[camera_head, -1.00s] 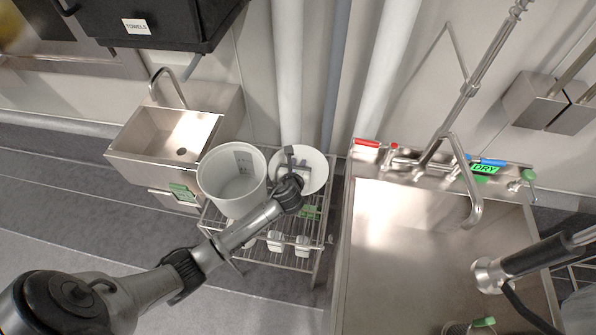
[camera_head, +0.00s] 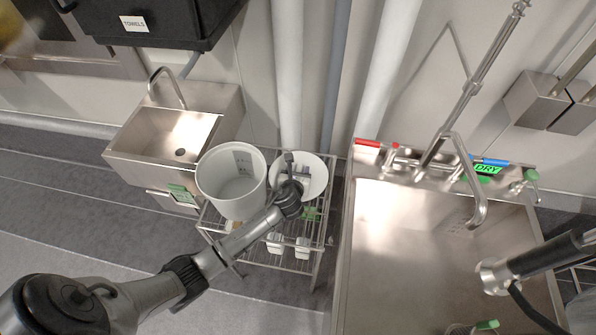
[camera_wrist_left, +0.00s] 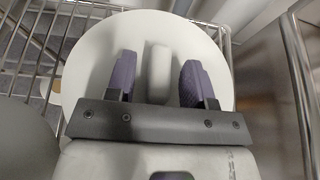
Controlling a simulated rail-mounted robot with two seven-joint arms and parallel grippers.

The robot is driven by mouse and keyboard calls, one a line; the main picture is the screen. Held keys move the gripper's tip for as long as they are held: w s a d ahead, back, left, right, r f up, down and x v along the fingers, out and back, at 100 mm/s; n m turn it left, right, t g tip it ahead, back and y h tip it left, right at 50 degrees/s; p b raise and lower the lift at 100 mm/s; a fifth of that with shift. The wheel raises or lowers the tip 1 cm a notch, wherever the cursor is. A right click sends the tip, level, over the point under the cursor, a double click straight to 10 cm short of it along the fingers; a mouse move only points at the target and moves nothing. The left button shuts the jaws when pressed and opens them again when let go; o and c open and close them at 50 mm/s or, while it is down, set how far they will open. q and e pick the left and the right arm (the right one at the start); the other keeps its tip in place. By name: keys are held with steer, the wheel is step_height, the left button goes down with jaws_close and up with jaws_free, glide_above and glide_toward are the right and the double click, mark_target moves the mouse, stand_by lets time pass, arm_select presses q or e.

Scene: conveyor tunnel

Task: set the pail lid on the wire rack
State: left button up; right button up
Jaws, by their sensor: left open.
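The pail lid (camera_head: 318,178) is a round white disc. It appears to lie flat on top of the wire rack (camera_head: 325,232), right of a white pail. In the left wrist view the lid (camera_wrist_left: 85,65) fills the middle, and its raised white grip bar (camera_wrist_left: 158,70) lies between my fingers. Rack wires (camera_wrist_left: 38,42) show at its left. My left gripper (camera_head: 292,165) is over the lid, its fingers open either side of the bar with gaps showing. The fingers partly cover the lid. My right gripper is not in view.
A large steel sink (camera_head: 400,250) borders the rack on the right, and a small hand basin (camera_head: 165,140) is at the left. White pipes (camera_head: 288,70) run behind the rack.

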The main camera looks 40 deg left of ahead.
arm_select(q)
steer(key=shift+s+d+r, duration=0.1)
steer(key=shift+r, duration=0.15)
steer(key=p+v, duration=0.3)
steer(key=v, duration=0.8)
steer(key=shift+s+d+r+p, duration=0.1)
steer(key=shift+s+d+p, duration=0.05)
steer(key=shift+s+p, duration=0.15)
steer(key=shift+s+d+n, duration=0.1)
steer(key=shift+s+n, duration=0.25)
steer(key=shift+n, duration=0.05)
steer(key=s+n, duration=0.2)
steer(key=s+d+f+n+g+h, duration=0.1)
steer(key=s+n, duration=0.1)
steer(key=n, duration=0.1)
steer(key=s+n+g, duration=0.1)
steer(key=s+n, duration=0.1)
steer(key=shift+s+d+f+n, duration=0.25)
steer(key=shift+d+f+n, duration=0.05)
steer(key=s+d+r+n+g+h, duration=0.1)
steer(key=s+d+n+g+h, duration=0.2)
steer(key=s+n, duration=0.6)
steer(key=s+d+r+n+g+h, duration=0.1)
steer(key=s+d+n+g+h, duration=0.1)
steer(key=s+n, duration=0.7)
steer(key=shift+s+d+n+g+h, duration=0.4)
steer(key=shift+d+n+g, duration=0.1)
steer(key=shift+d+n, duration=0.35)
steer(key=shift+r, duration=0.15)
